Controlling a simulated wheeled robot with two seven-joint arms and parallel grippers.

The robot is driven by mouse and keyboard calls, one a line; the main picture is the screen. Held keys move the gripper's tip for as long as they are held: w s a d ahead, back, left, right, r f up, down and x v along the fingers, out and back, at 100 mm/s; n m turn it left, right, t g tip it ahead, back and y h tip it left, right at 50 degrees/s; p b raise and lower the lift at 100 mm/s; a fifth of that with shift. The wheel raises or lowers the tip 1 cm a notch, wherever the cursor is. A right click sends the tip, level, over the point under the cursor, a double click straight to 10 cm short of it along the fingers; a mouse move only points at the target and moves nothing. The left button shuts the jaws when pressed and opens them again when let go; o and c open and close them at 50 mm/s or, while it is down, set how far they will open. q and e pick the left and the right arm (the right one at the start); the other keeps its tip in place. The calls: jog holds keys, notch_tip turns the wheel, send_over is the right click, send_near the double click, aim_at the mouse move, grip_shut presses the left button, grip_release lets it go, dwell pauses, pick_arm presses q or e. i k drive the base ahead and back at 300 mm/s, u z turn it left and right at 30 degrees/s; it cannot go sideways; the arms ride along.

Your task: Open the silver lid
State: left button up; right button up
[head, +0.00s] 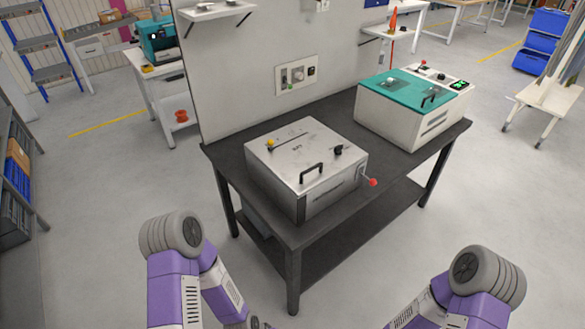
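The silver lid (300,150) is the flat top of a silver box (330,195) on the near left part of the dark table. The lid lies flat and looks shut. A black handle (311,172) stands near its front edge, with a black knob (338,150) and a yellow knob (270,143) on top. A lever with a red tip (373,182) sticks out at the box's right side. Both my arms show at the bottom of the head view, well short of the box. My grippers are below the picture edge.
A second box with a teal lid (405,88) stands at the table's (225,160) far right. A grey wall panel with a socket plate (297,75) rises behind the table. The floor in front of the table is clear.

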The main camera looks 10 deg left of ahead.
aim_at(303, 158)
jog(key=u, duration=0.8)
jog(key=i, duration=0.45)
